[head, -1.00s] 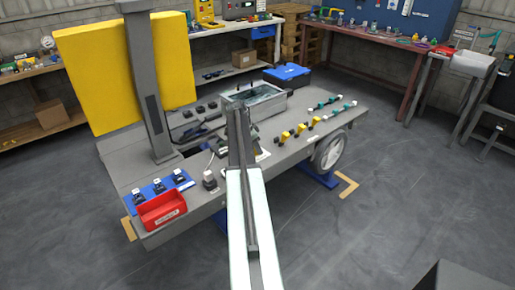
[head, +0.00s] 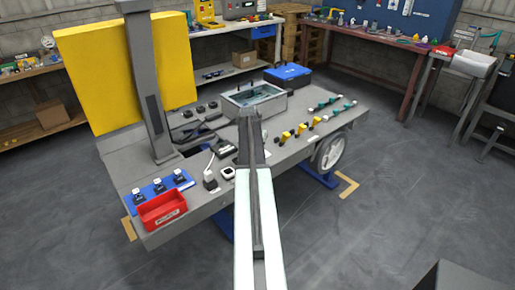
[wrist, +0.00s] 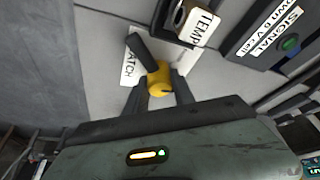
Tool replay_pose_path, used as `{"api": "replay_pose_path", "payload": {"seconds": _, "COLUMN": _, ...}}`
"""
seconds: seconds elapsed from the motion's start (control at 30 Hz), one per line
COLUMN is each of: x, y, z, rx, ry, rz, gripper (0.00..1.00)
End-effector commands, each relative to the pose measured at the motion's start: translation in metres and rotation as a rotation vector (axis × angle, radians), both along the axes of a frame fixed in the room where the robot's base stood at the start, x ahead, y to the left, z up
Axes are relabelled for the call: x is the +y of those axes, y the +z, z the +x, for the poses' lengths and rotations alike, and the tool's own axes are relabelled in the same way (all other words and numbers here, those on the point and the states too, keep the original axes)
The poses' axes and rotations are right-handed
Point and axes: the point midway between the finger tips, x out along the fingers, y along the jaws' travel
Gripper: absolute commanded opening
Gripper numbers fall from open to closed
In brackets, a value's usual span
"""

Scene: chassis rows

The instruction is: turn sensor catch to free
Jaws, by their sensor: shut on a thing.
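In the wrist view my gripper (wrist: 160,92) is shut on the sensor catch, with a finger on each side of its yellow hub (wrist: 158,75). A dark lever (wrist: 145,52) runs from the hub up and to the left. It lies over a white label (wrist: 130,67) that reads "ATCH", its first letter covered. A dark sensor part with a white "TEMP" tag (wrist: 202,27) sits just above and to the right of the catch. In the head view my arm reaches over the grey chassis (head: 120,170), and the catch cannot be made out there.
A dark box marked "SIGNAL" with a green light (wrist: 290,43) stands at the right in the wrist view.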

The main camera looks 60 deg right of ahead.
Motion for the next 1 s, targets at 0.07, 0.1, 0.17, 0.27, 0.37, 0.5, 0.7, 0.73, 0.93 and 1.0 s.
{"api": "replay_pose_path", "payload": {"seconds": 0.07, "x": 0.0024, "y": -0.0009, "z": -0.0037, "rx": 0.005, "ry": 0.067, "rz": 0.008, "gripper": 0.00}}
{"api": "replay_pose_path", "payload": {"seconds": 0.1, "x": 0.0023, "y": -0.0009, "z": -0.0035, "rx": 0.004, "ry": 0.103, "rz": 0.008, "gripper": 0.00}}
{"api": "replay_pose_path", "payload": {"seconds": 0.17, "x": 0.0018, "y": -0.0009, "z": -0.0037, "rx": 0.004, "ry": 0.161, "rz": 0.007, "gripper": 0.00}}
{"api": "replay_pose_path", "payload": {"seconds": 0.27, "x": 0.0013, "y": -0.0008, "z": -0.0038, "rx": 0.004, "ry": 0.255, "rz": 0.007, "gripper": 0.00}}
{"api": "replay_pose_path", "payload": {"seconds": 0.37, "x": 0.0010, "y": -0.0008, "z": -0.0036, "rx": 0.004, "ry": 0.350, "rz": 0.007, "gripper": 0.00}}
{"api": "replay_pose_path", "payload": {"seconds": 0.5, "x": 0.0001, "y": -0.0007, "z": -0.0040, "rx": 0.004, "ry": 0.471, "rz": 0.007, "gripper": 0.00}}
{"api": "replay_pose_path", "payload": {"seconds": 0.7, "x": -0.0001, "y": -0.0007, "z": -0.0038, "rx": 0.004, "ry": 0.618, "rz": 0.006, "gripper": 0.00}}
{"api": "replay_pose_path", "payload": {"seconds": 0.73, "x": -0.0001, "y": -0.0006, "z": -0.0038, "rx": 0.003, "ry": 0.637, "rz": 0.007, "gripper": 0.00}}
{"api": "replay_pose_path", "payload": {"seconds": 0.93, "x": -0.0005, "y": -0.0006, "z": -0.0042, "rx": 0.004, "ry": 0.732, "rz": 0.005, "gripper": 0.00}}
{"api": "replay_pose_path", "payload": {"seconds": 1.0, "x": -0.0006, "y": -0.0006, "z": -0.0044, "rx": 0.005, "ry": 0.753, "rz": 0.006, "gripper": 0.00}}
